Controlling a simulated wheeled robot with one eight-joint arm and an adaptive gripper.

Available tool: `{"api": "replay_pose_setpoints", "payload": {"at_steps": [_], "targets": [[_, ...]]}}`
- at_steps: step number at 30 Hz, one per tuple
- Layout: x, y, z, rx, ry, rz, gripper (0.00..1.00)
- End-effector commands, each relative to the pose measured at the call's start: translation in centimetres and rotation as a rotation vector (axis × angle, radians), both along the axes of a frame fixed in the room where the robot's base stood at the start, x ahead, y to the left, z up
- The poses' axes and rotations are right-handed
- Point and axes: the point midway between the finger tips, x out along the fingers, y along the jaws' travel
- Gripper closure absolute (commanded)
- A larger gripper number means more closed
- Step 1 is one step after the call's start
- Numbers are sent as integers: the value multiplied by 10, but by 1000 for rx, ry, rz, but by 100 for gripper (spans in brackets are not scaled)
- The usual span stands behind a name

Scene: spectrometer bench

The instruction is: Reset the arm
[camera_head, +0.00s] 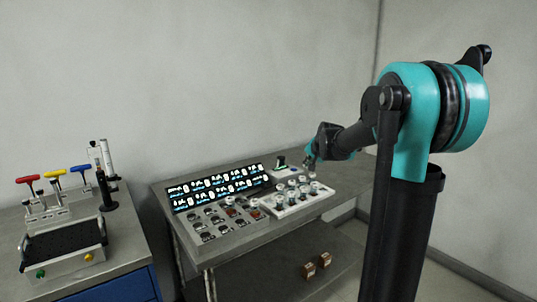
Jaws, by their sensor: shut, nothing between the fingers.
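My arm rises at the right of the head view and reaches left over the bench. My gripper (311,158) is small and dark in this view, at the end of the arm. It is shut and empty, and appears just above or behind the far side of the white tray (298,208). The gap between the gripper and the things on the tray cannot be told exactly. Part of the wrist is hidden by my own arm links.
A console with lit displays (217,188) and buttons stands left of the tray on the grey bench (262,236). A left bench holds red, yellow and blue handled tools (55,177) and a black-topped device (62,246).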

Motion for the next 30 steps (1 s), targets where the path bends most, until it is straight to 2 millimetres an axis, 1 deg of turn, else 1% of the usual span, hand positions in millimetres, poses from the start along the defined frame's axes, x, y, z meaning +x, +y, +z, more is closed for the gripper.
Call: {"api": "replay_pose_setpoints", "payload": {"at_steps": [2, 8, 14, 17, 20, 23, 26, 27, 29, 30], "targets": [[0, 0, 0, 0, 0, 0, 100], [-25, -1, -12, -34, 21, 27, 100], [-58, -2, -29, -79, 49, 64, 100], [-81, -3, -40, -109, 69, 90, 100], [-108, -5, -55, -146, 93, 121, 100], [-143, -7, -72, -188, 122, 159, 100], [-189, -10, -97, -242, 162, 210, 100], [-212, -11, -109, -267, 182, 236, 100], [-249, -14, -129, -308, 214, 277, 100], [-273, -16, -142, -334, 235, 304, 100]]}}
